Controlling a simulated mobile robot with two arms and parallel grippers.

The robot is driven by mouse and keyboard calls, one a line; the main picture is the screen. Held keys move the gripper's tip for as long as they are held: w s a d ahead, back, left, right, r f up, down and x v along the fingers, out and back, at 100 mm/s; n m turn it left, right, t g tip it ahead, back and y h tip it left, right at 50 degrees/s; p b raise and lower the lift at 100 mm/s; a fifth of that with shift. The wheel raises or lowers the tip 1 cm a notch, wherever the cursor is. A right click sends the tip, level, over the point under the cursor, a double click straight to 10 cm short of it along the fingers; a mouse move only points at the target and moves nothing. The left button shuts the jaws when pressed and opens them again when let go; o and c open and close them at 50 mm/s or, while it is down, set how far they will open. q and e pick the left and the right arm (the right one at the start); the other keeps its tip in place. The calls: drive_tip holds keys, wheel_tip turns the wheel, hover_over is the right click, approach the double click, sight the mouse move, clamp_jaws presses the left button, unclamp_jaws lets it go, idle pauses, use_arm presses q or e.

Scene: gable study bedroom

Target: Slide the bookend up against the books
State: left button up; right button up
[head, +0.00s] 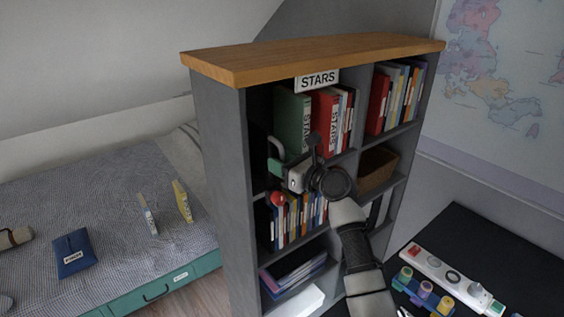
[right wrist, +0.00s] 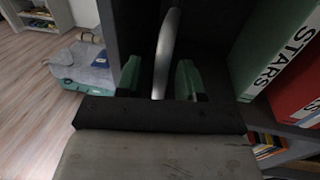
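The bookend (right wrist: 166,45) is a pale, curved upright piece in the right wrist view. Its curved edge also shows in the head view (head: 275,146), in the upper left compartment of the bookcase. The books, a green binder (head: 292,115) and red ones (head: 323,120) marked STARS, stand to its right with a gap between. My right gripper (right wrist: 159,80) is at that compartment's left side, also seen in the head view (head: 275,168). Its green fingers are apart, one on each side of the bookend, with dark space showing beside it. The bookend's base is hidden. My left gripper is not in view.
The grey bookcase (head: 221,140) has a wooden top and a STARS label (head: 317,79). A divider stands right of the books; smaller books (head: 300,215) fill the shelf below. A bed (head: 110,190) is at left, a dark desk with a power strip (head: 445,275) at right.

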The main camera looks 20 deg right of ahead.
clamp_jaws()
drive_tip(key=shift+d, duration=0.1)
